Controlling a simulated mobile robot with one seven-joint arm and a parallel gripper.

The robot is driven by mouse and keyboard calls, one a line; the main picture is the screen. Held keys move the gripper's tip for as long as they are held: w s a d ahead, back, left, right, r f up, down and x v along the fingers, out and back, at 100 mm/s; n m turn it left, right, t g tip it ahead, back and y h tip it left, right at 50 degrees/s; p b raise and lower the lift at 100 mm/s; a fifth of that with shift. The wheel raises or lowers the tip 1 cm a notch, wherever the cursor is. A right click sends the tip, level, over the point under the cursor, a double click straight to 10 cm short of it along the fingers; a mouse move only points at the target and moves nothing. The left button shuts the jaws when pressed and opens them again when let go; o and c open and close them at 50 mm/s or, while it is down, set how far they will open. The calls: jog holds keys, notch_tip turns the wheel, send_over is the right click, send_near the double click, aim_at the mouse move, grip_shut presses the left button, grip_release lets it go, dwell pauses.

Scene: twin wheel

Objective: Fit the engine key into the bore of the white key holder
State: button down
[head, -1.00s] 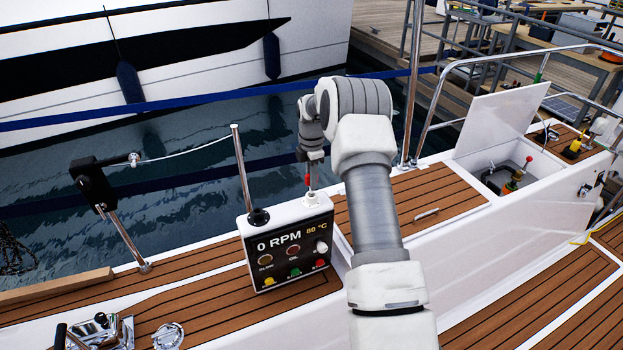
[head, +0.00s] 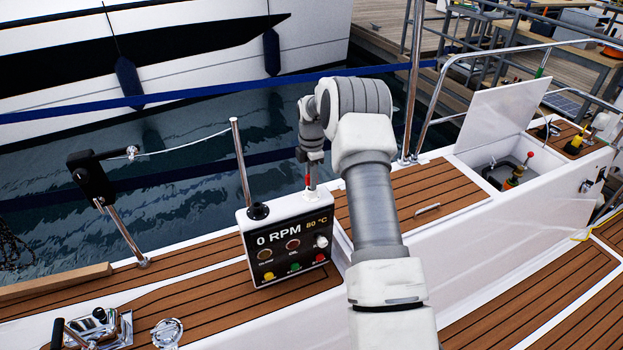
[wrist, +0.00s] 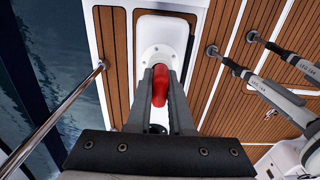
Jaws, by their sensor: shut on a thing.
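In the head view my gripper (head: 309,162) points down above the right end of the engine panel's top. It is shut on the engine key (head: 308,181), whose red part shows below the fingers. The wrist view shows the key's red head (wrist: 160,86) between the two dark fingers. The white key holder (head: 310,195) is on the panel top just below the key; its round white flange also shows in the wrist view (wrist: 157,51), partly behind the fingers. The key's lower end is at the holder. The bore is hidden, so how deep the key sits cannot be told.
The engine panel (head: 290,248) has a display, lamps and coloured buttons. A chrome post (head: 240,165) stands at its left and a rail post (head: 413,90) to the right. Teak deck (head: 190,300) surrounds it, with water behind. An open white locker lid (head: 503,108) is at the right.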

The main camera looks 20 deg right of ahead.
jog(key=shift+f, duration=0.15)
jog(key=c, duration=0.7)
grip_release()
jog(key=shift+c, duration=0.2)
notch_tip(320, 180, up, 18)
jog(key=shift+f, duration=0.25)
